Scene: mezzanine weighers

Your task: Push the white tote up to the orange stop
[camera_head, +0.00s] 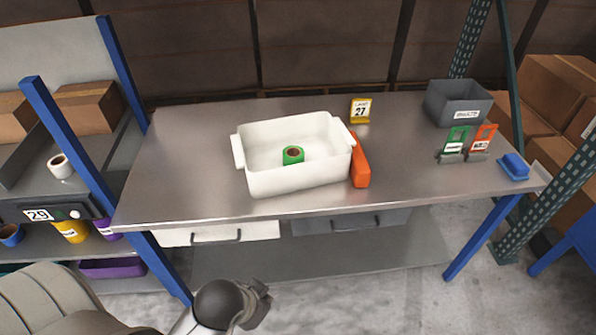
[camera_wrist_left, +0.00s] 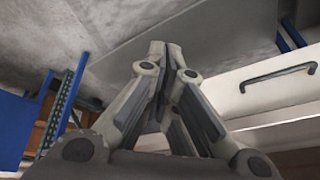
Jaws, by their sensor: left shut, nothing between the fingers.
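The white tote (camera_head: 300,181) stands upright on the steel table, left of its middle, with a green roll (camera_head: 293,155) inside. The orange stop (camera_head: 361,165) is a bar lying along the tote's right side. The tote's right side appears to be against the stop or very close to it; the tote's rim and handle hide the contact. My left gripper (camera_head: 262,298) is low in front of the table, below the tabletop and away from the tote. In the left wrist view its fingers (camera_wrist_left: 170,52) are together and empty. My right gripper is in neither view.
The steel table (camera_head: 420,185) has free room right of the stop. A yellow sign (camera_head: 360,110) stands behind it. A grey bin (camera_head: 458,102), green and orange card holders (camera_head: 467,145) and a blue block (camera_head: 514,166) are at the right. Drawers (camera_head: 219,232) hang under the front edge.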

